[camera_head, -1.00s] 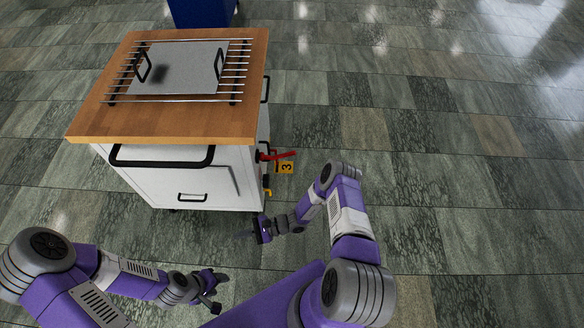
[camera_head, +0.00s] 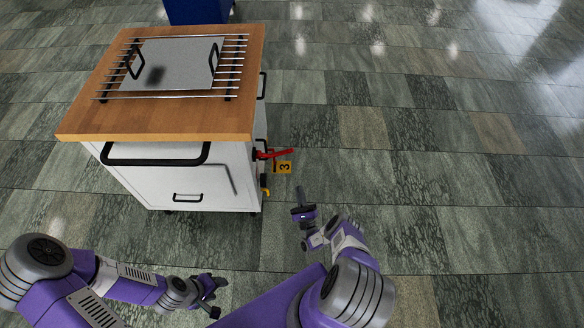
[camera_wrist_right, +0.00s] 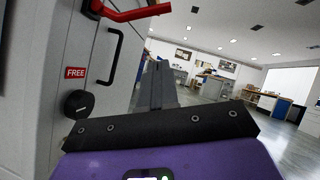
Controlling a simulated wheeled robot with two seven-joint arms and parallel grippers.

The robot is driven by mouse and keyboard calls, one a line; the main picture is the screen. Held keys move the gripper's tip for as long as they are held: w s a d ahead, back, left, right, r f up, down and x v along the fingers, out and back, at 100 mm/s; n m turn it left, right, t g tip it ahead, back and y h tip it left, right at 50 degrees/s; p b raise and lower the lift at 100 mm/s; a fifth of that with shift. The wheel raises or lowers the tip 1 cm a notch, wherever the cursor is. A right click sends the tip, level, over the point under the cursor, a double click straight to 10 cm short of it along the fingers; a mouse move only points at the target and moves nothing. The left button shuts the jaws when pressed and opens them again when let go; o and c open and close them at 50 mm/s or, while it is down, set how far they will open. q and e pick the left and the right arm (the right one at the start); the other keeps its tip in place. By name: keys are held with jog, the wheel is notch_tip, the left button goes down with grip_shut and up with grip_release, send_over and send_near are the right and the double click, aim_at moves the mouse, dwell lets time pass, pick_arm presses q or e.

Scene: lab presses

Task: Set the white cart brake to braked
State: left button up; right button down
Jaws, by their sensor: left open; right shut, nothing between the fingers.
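The white cart (camera_head: 180,178) has a wooden top and stands at the left in the head view. A red lever (camera_head: 274,153) sticks out to the right from its right side; it also shows at the top of the right wrist view (camera_wrist_right: 132,12). A red FREE label (camera_wrist_right: 75,72) is on the cart's side below the lever, above a round black knob (camera_wrist_right: 79,104). My right gripper (camera_head: 299,190) is shut and empty, to the right of the cart and below the lever, touching nothing. My left gripper (camera_head: 218,296) is open and empty in front of the cart.
A yellow tag marked 3 (camera_head: 283,168) shows below the red lever. A black handle (camera_wrist_right: 115,55) is on the cart's side. A rack with a grey tray (camera_head: 165,66) lies on the wooden top. A blue box (camera_head: 197,10) is behind. The floor at the right is clear.

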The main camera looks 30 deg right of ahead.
pick_arm(q)
jog(key=shift+f, duration=0.25)
pick_arm(e)
jog(key=s+a+r+x, duration=0.1)
jog(key=r+x, duration=0.1)
jog(key=x, duration=1)
jog(key=shift+w+a+r, duration=0.3)
jog(key=shift+w+r, duration=0.05)
